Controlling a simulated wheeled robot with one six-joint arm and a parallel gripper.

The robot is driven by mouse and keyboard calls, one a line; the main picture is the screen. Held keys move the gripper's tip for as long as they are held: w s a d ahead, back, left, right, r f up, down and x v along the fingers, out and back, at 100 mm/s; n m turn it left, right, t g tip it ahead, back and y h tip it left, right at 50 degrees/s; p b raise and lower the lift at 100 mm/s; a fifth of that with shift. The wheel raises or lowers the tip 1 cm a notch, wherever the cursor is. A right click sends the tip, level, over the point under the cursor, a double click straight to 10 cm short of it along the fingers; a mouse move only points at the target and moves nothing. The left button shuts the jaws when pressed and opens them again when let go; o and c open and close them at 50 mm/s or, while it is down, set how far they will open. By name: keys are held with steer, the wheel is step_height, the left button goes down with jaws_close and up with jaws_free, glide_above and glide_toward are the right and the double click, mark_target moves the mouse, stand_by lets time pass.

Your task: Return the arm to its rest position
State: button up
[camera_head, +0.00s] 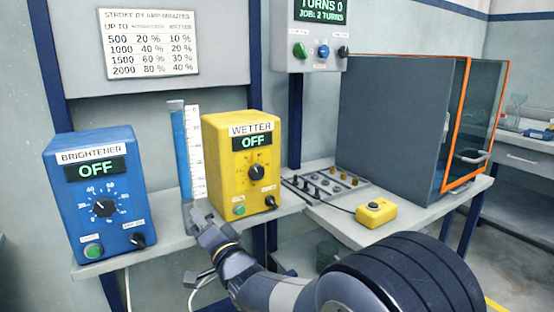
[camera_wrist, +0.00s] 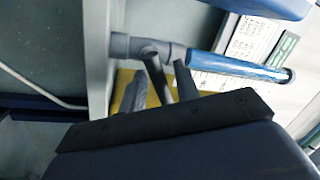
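My gripper (camera_head: 196,214) is at the foot of an upright blue column (camera_head: 180,152) beside a white scale, between the blue and yellow boxes. In the wrist view, my gripper's two dark fingers (camera_wrist: 158,86) stand apart. A thin grey stem (camera_wrist: 154,62) shows between them, with a gap on each side. The stem joins a grey fitting at the end of the blue column (camera_wrist: 235,67). In the head view my arm (camera_head: 265,285) reaches up from the lower right to this spot. Contact between fingers and stem is hard to tell.
The blue BRIGHTENER box (camera_head: 95,190) and yellow WETTER box (camera_head: 240,160) both read OFF. To the right are a tray of pegs (camera_head: 325,188), a yellow button box (camera_head: 376,212) and a grey cabinet (camera_head: 390,120) with an orange-framed door. Free floor lies at the lower right.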

steer(key=shift+s+d, duration=0.1)
steer(key=v, duration=1)
steer(key=shift+n, duration=0.3)
steer(key=x, duration=0.7)
steer(key=p+x, duration=0.1)
steer(key=x, duration=0.2)
steer(key=shift+r, duration=0.3)
steer(key=shift+r+n+p, duration=0.1)
steer(key=shift+n+p, duration=0.55)
steer(key=shift+n, duration=0.35)
steer(key=shift+a+n+g+p, duration=0.25)
steer(key=shift+n+g+p, duration=0.2)
steer(key=shift+n, duration=0.55)
